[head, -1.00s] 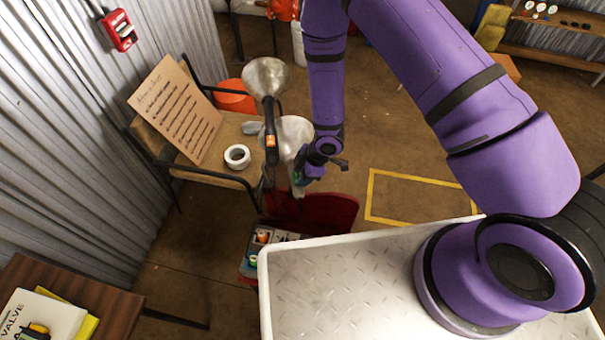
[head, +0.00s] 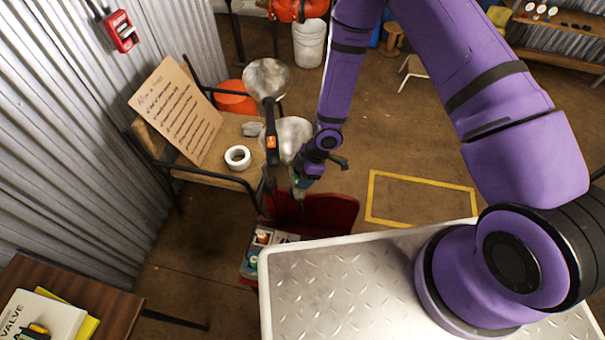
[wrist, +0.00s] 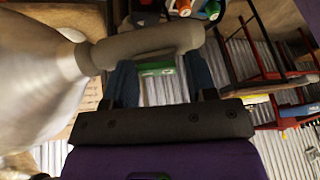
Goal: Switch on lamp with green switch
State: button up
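Two metal lamps with cone-shaped shades stand close together by the bench in the head view. The rear lamp (head: 267,78) has a dark stem with an orange switch (head: 271,142). The nearer lamp (head: 294,133) has its handle hidden partly by my gripper (head: 300,183); a small green patch shows there, too small to make out. In the wrist view, a blurred pale shade (wrist: 35,85) fills the left and its grey handle (wrist: 150,45) crosses the fingertips. My gripper's dark fingers (wrist: 161,82) are apart, on either side of a green-and-white patch. Contact with the handle is unclear.
An open red toolbox (head: 335,214) stands below my gripper. A wooden bench (head: 222,172) holds a written board (head: 178,112) and a tape roll (head: 237,157). A tread-plate surface (head: 345,290) is at front. The yellow-marked floor (head: 420,198) is clear.

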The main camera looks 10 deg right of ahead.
jog(key=shift+o, duration=1.1)
jog(key=shift+w, duration=0.1)
jog(key=v, duration=1.1)
